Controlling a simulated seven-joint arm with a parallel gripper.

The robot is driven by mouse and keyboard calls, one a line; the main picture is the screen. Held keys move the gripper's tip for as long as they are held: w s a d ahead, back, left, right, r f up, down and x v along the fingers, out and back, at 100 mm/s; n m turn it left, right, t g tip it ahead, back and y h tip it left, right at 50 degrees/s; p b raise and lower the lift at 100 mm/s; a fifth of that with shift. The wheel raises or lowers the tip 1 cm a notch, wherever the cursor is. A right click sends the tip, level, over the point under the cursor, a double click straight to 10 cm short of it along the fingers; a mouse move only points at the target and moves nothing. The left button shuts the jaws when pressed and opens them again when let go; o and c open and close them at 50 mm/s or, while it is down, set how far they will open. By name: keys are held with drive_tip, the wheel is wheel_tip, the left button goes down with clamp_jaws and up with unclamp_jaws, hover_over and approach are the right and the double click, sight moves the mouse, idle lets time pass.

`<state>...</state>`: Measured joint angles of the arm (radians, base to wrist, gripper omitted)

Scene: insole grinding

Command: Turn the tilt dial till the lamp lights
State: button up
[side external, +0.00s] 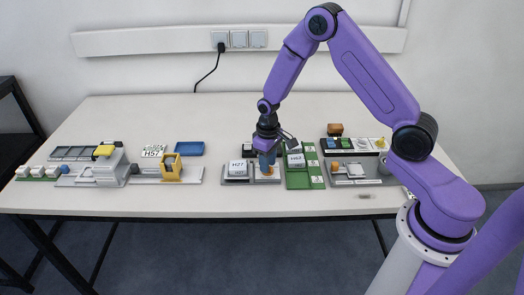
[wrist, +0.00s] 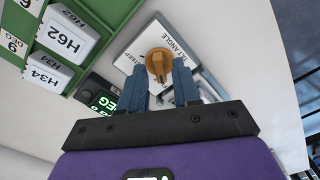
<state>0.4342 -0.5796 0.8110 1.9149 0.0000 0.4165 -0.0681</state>
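The orange tilt dial (wrist: 158,62) sits on a pale plate (wrist: 135,45) printed "TILT ANGLE" and partly "STEEP" in the wrist view. In the side view the dial (side external: 267,171) shows just below my gripper (side external: 266,162). My gripper (wrist: 160,75) points down at the dial, with its two blue fingers on either side of it. The fingers are apart, with thin gaps seen beside the knob; contact is not clear. A dark box with a lit green display (wrist: 104,100) is partly hidden by my gripper and shows "EG". I cannot make out a lamp.
A white block marked H27 (side external: 238,166) is on the grey fixture left of the dial. A green board (side external: 297,180) with a white block marked H62 (wrist: 66,36) stands close on the right.

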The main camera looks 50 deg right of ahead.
drive_tip(key=shift+f, duration=0.55)
drive_tip(key=shift+r, duration=0.15)
clamp_jaws()
drive_tip(key=m, duration=0.4)
drive_tip(key=shift+m, duration=0.4)
unclamp_jaws()
drive_tip(key=shift+r, duration=0.1)
drive_tip(key=shift+r, duration=3.4)
